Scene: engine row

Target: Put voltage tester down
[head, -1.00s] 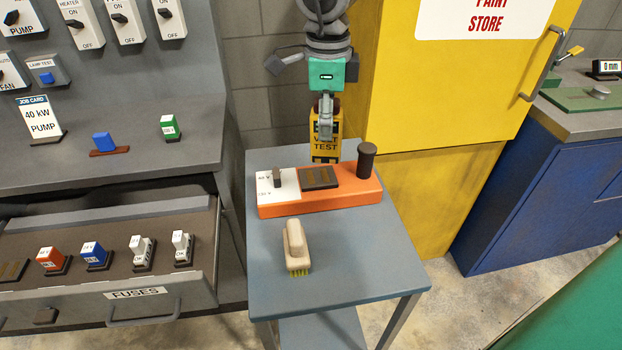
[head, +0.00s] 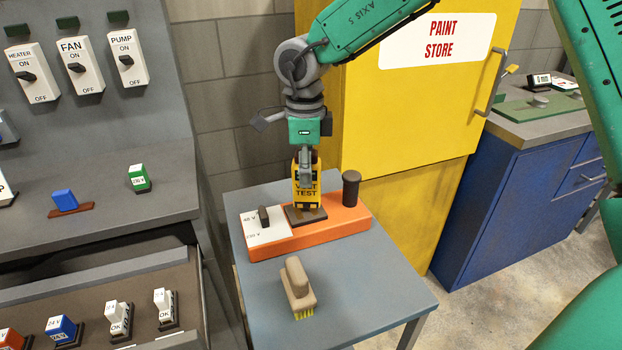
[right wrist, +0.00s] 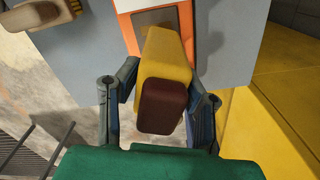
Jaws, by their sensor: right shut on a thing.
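The yellow voltage tester (head: 306,199), lettered "VOLT TEST", is upright with its lower end at the dark pad (head: 306,216) of the orange base (head: 330,225). I cannot tell whether it rests on the pad. My right gripper (head: 306,172) is above it and shut on its upper part. In the right wrist view the tester (right wrist: 165,60) lies between the two fingers of my right gripper (right wrist: 160,105), its dark red end facing the camera. The pad (right wrist: 165,17) is partly hidden behind it. My left gripper is not in view.
The orange base stands on a grey-blue table (head: 370,290). A brush (head: 298,285) lies in front of it. A dark cylinder (head: 351,188) rises from the base's right end. The yellow paint store cabinet (head: 400,130) stands close behind. An open fuse drawer (head: 190,285) is at the left.

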